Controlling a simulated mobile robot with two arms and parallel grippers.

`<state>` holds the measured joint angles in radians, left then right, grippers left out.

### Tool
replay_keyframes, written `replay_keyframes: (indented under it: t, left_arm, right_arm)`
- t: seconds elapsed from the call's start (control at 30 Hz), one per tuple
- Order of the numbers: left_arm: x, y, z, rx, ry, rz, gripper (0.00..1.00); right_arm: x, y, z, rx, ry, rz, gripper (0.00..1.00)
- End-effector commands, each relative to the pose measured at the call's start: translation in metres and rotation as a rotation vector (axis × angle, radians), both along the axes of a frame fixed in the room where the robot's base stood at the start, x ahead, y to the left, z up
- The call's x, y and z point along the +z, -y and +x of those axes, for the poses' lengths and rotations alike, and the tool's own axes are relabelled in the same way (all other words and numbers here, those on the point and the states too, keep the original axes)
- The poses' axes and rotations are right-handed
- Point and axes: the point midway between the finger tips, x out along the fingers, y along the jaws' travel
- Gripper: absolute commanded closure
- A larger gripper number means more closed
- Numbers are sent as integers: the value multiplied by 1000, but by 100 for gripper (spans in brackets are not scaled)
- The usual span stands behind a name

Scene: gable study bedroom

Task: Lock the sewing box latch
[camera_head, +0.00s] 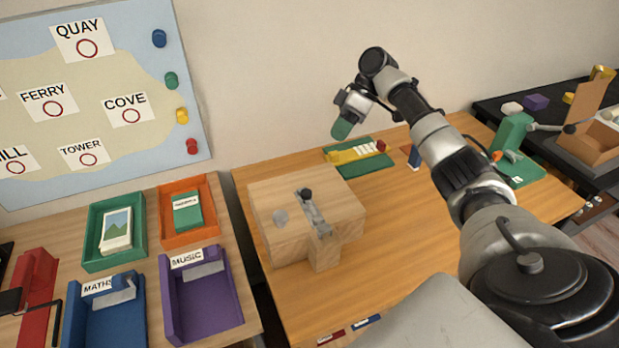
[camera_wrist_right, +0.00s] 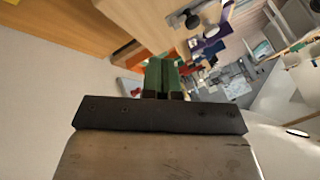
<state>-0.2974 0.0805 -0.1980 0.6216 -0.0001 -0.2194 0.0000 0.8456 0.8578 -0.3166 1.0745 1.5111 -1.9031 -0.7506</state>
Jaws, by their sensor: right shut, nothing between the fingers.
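The sewing box appears to be the light wooden box (camera_head: 345,205) on the wooden desk in the head view. A grey metal latch (camera_head: 318,219) with a dark knob (camera_head: 305,193) lies along its top, and a round grey disc (camera_head: 280,217) sits beside it. I cannot tell whether the latch is locked. My right gripper (camera_head: 342,130) is raised above and behind the box, apart from it, with its green fingers pointing down. The fingers also show in the right wrist view (camera_wrist_right: 162,76), close together and empty. My left gripper is out of view.
A green mat (camera_head: 372,165) with a yellow block (camera_head: 348,155) lies at the back of the desk. A green device (camera_head: 512,135) stands at the right. Trays, including a purple one (camera_head: 225,315), fill the left table. The desk right of the box is clear.

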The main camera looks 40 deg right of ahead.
Motion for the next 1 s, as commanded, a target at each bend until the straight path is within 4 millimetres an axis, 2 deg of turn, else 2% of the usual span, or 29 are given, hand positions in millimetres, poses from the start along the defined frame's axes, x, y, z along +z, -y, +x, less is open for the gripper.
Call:
replay_keyframes:
  t: [0.03,0.13,0.37,0.57,0.77,1.0]
  left_arm:
    - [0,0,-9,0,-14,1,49]
    - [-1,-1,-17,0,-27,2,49]
    - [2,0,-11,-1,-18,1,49]
    - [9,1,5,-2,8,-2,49]
    - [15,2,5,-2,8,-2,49]
    - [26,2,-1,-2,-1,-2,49]
  right_arm:
    - [0,0,0,0,-1,-1,100]
    - [0,-1,0,0,-1,-1,100]
    - [-13,-10,0,3,-3,-1,100]
    - [-45,-35,-1,5,-6,-1,100]
    - [-79,-61,0,3,-6,1,100]
    - [-79,-84,-18,3,-2,-4,100]
